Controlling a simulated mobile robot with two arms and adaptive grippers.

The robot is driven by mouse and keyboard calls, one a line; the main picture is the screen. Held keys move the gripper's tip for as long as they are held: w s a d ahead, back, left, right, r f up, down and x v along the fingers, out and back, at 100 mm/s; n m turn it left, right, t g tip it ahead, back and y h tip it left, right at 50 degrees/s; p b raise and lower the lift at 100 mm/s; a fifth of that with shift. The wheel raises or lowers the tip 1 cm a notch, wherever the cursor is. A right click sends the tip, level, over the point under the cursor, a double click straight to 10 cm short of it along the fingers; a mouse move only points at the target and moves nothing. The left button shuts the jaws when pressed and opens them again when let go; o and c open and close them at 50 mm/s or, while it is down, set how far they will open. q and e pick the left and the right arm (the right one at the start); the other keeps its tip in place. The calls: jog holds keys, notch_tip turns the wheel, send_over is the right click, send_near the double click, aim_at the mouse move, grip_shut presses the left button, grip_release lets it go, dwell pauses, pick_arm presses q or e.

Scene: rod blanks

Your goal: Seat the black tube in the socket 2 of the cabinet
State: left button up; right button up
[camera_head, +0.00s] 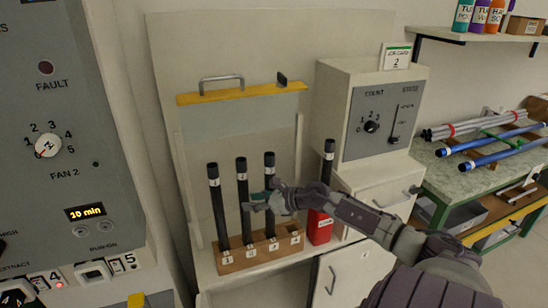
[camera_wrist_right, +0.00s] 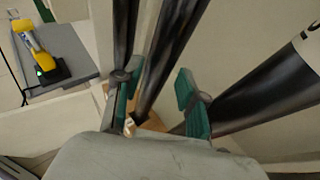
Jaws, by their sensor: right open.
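Three black tubes with white bands stand upright in a wooden socket block (camera_head: 262,257) numbered 1 to 4: the left tube (camera_head: 217,205), the middle tube (camera_head: 243,180) and the right tube (camera_head: 269,168). The middle one appears to stand in socket 2; socket 4 looks empty. A fourth black tube (camera_head: 327,163) leans in a red holder (camera_head: 320,228). My right gripper (camera_head: 261,195) is open beside the middle and right tubes. In the right wrist view, one tube (camera_wrist_right: 168,65) shows between the open teal fingers (camera_wrist_right: 160,97); whether it touches them cannot be told. My left gripper is out of view.
A yellow rail with a handle (camera_head: 242,93) is on the panel behind the tubes. A grey control box (camera_head: 385,120) stands right of the block. A control panel (camera_head: 65,130) is at the left. A bench (camera_head: 480,175) with silver and blue rods is at the right.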

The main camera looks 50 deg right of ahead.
jog(key=v, duration=0.9)
jog(key=s+d+f+m+h, duration=0.2)
jog(key=s+f+m, duration=0.1)
jog(key=f+m, duration=0.5)
jog(key=s+d+f+m+h, duration=0.25)
jog(key=f+m, duration=0.35)
jog(key=f, duration=0.4)
jog(key=s+a+f+m+g+h, duration=0.15)
jog(key=s+f+m, duration=0.3)
jog(key=f, duration=0.45)
jog(key=s+a+f+m+g, duration=0.1)
jog(key=s+a+f+m, duration=0.1)
jog(key=s+f+m, duration=0.5)
jog(key=s+a+f+m+g, duration=0.2)
jog(key=s+a+f+m, duration=0.15)
jog(key=a+f, duration=0.35)
jog(key=s+a+f+m+g, duration=0.2)
jog(key=s+a+f, duration=0.25)
jog(key=f, duration=0.45)
jog(key=s+a+f+m+g+y, duration=0.1)
jog(key=s+a+f+m+g, duration=0.1)
jog(key=s+a, duration=0.4)
jog(key=s+a+f+m+g+y, duration=0.1)
jog(key=s+a+f+m+g, duration=0.2)
jog(key=a, duration=0.8)
jog(key=s+f, duration=0.2)
jog(key=s, duration=0.2)
jog(key=shift+a+f+m, duration=0.35)
jog(key=shift+f+m, duration=0.05)
